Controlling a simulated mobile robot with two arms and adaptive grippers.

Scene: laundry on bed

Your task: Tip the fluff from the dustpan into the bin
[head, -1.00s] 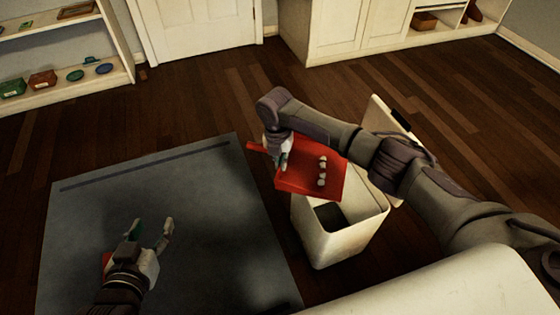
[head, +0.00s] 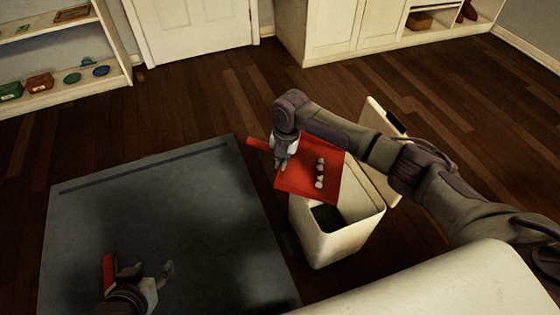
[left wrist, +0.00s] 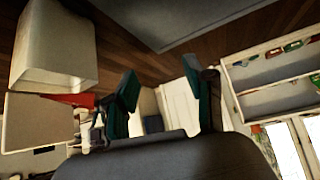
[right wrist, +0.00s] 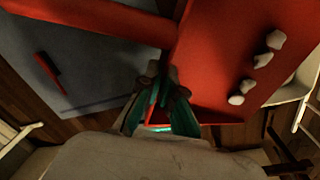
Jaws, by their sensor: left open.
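The red dustpan (head: 322,150) is over the bin's far left part, with several white fluff pieces (head: 320,173) in a row on it. My right gripper (head: 283,160) is shut on it by its handle end; the right wrist view shows the fingers (right wrist: 160,100) against the red plastic. The white bin (head: 335,240) stands with its lid (head: 380,150) raised and its dark opening partly under the dustpan. The bin also shows in the left wrist view (left wrist: 60,45). My left gripper (head: 160,278) is open and empty at the lower left, low in the picture.
A red brush-like object (head: 109,272) lies on the grey mat (head: 190,220) beside my left gripper; it also shows in the right wrist view (right wrist: 50,72). A pale surface edge (head: 450,290) fills the lower right. Wooden floor (head: 200,100) is clear behind.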

